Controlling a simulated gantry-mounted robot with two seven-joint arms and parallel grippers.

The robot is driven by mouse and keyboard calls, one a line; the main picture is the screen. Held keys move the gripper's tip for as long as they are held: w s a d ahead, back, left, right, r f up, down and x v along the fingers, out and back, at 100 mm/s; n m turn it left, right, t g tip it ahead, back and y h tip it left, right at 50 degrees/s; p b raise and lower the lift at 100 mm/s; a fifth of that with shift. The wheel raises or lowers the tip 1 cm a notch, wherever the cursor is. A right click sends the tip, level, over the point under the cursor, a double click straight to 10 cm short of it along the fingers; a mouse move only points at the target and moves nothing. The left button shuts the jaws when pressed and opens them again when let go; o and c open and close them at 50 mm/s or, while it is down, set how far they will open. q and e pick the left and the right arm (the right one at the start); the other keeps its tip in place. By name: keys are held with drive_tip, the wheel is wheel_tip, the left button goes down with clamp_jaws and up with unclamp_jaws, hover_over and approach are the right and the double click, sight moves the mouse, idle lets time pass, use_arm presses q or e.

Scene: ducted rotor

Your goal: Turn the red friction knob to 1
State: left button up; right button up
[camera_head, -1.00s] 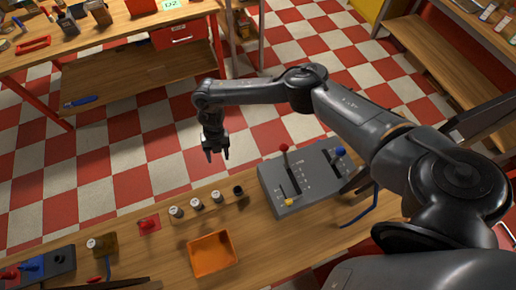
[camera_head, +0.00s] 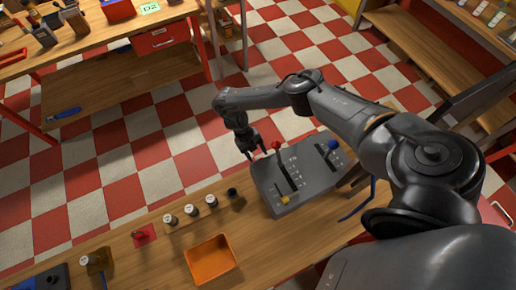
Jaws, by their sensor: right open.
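A grey control box (camera_head: 318,184) stands on the wooden bench, with slots and small scale marks too small to read. A red ball knob (camera_head: 276,145) shows at its far left edge, by the left slot. A blue knob (camera_head: 333,145) is at the right slot, and a yellow one (camera_head: 285,200) is near the front. A separate small red part (camera_head: 140,235) sits on a red plate to the left. My right gripper (camera_head: 255,156) is open and empty, fingers downward, just left of the red ball knob. Whether it touches the knob is unclear. My left gripper is not in view.
An orange tray (camera_head: 211,278) lies on the bench left of the box. Several white-topped cylinders (camera_head: 191,211) stand in a row behind it. A blue cable (camera_head: 358,206) runs beside the box. Checkered floor lies beyond the bench.

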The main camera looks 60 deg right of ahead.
drive_tip(key=shift+x, duration=1)
drive_tip(key=shift+c, duration=0.3)
